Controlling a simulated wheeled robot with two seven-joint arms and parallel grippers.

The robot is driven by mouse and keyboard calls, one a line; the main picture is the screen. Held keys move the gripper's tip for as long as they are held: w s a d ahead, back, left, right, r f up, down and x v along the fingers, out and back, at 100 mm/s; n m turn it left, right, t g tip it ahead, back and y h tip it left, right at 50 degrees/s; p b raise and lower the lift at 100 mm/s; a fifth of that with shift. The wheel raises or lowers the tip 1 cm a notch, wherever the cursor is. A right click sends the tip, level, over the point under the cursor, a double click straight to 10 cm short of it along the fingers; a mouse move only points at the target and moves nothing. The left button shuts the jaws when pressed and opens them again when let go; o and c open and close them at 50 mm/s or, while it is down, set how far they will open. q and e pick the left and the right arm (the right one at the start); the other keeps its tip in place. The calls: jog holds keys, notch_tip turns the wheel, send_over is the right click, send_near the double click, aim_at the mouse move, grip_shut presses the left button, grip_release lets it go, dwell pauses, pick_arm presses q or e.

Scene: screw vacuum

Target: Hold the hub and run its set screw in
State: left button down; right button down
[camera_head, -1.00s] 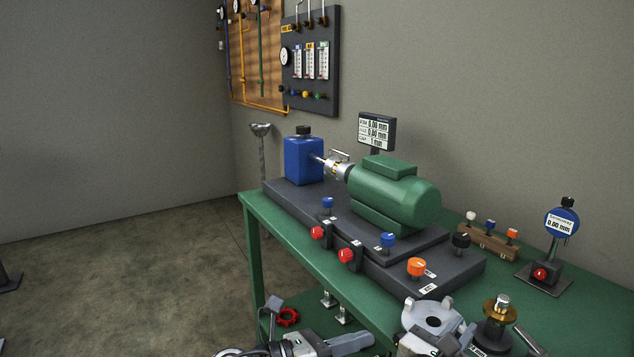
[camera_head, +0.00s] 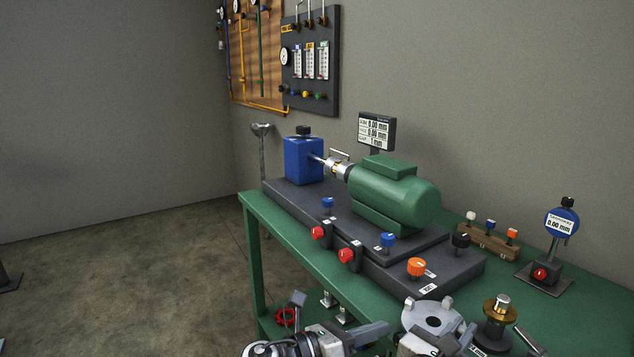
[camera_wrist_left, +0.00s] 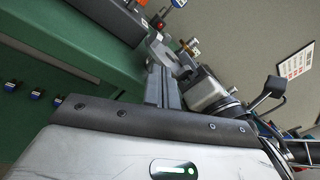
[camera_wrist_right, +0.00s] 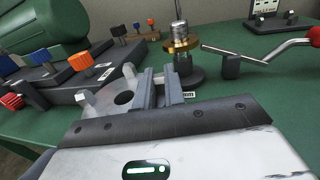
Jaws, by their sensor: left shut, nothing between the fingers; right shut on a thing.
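The hub, a grey disc with raised lugs and a dark centre hole (camera_head: 433,318), is at the front of the green bench. My right gripper (camera_wrist_right: 163,88) is shut on the near edge of the hub (camera_wrist_right: 122,97). My left gripper (camera_head: 378,332) is shut and empty, left of the hub and apart from it at the bench's front edge. Its closed fingers (camera_wrist_left: 163,88) point toward the hub in the left wrist view. I cannot make out the set screw. A bent metal rod with a red grip (camera_wrist_right: 314,37) lies across a black block (camera_wrist_right: 230,68).
A brass collar on a black stand (camera_head: 498,310) stands close right of the hub. Behind are a green motor (camera_head: 400,195), a blue unit (camera_head: 303,160) and several knobs on a dark base. A dial gauge (camera_head: 562,222) stands at the right. Green bench surface shows between them.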

pick_arm(q)
jog(key=shift+x, duration=0.75)
pick_arm(e)
jog(key=shift+f, duration=0.1)
pick_arm(q)
jog(key=shift+s+d+f, duration=0.1)
jog(key=shift+s+f, duration=0.15)
jog(key=shift+s+d+r, duration=0.1)
jog(key=shift+s+r, duration=0.05)
jog(key=shift+s, duration=0.15)
jog(key=shift+s+d+r, duration=0.15)
jog(key=shift+s+r, duration=0.05)
jog(key=shift+s, duration=0.2)
dwell(0.4)
jog(key=r+v, duration=0.1)
jog(key=v, duration=0.5)
dwell(0.4)
